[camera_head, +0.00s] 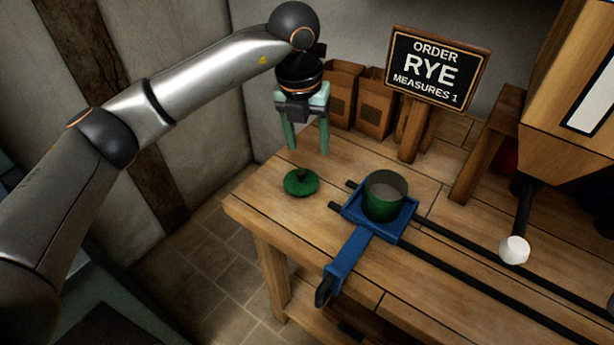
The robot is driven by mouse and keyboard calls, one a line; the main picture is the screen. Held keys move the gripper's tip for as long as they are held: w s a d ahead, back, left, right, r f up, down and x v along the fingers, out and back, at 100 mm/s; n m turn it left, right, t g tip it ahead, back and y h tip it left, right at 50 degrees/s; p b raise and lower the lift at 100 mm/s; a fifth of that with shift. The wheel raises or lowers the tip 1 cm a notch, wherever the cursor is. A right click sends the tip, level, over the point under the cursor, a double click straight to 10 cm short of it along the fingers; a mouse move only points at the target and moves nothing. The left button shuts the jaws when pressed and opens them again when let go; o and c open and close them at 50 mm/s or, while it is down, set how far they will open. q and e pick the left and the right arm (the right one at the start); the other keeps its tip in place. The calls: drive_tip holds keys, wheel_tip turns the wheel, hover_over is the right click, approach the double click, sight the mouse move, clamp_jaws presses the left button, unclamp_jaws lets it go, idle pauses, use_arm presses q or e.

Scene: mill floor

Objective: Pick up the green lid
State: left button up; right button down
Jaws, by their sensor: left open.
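The green lid (301,183) lies on the wooden table near its left end, its small knob upward. My left gripper (308,152) points down above the lid, open, with its two pale green fingers spread apart and nothing between them. The fingertips appear a little above the lid and apart from it. A green pot (384,196) without a lid stands to the right of the lid on a blue carriage (352,250). My right gripper is not in view.
Two dark rails (470,258) run from the carriage to the right across the table (262,209). Brown paper bags (375,103) and an order sign (438,68) reading rye, measures 1, stand behind. A wooden hopper (560,100) and a white-knobbed lever (514,249) are at right.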

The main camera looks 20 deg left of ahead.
use_arm(q)
drive_tip(key=a, duration=0.1)
hover_over(301, 173)
drive_tip(key=s, duration=0.1)
drive_tip(key=shift+y, duration=0.3)
drive_tip(key=f, duration=0.6)
drive_tip(key=shift+s+d+p, duration=0.1)
drive_tip(key=shift+d+p, duration=0.25)
drive_tip(key=shift+w+a+f+p, duration=0.1)
drive_tip(key=shift+w+f+p, duration=0.05)
drive_tip(key=shift+f, duration=0.75)
drive_tip(key=shift+w+a+f+p, duration=0.1)
drive_tip(key=shift+w+a+f, duration=0.1)
drive_tip(key=shift+f, duration=0.65)
drive_tip(key=shift+w+a+f+p, duration=0.1)
drive_tip(key=shift+w+f+p, duration=0.05)
drive_tip(key=shift+f, duration=0.75)
drive_tip(key=shift+c, duration=0.4)
clamp_jaws()
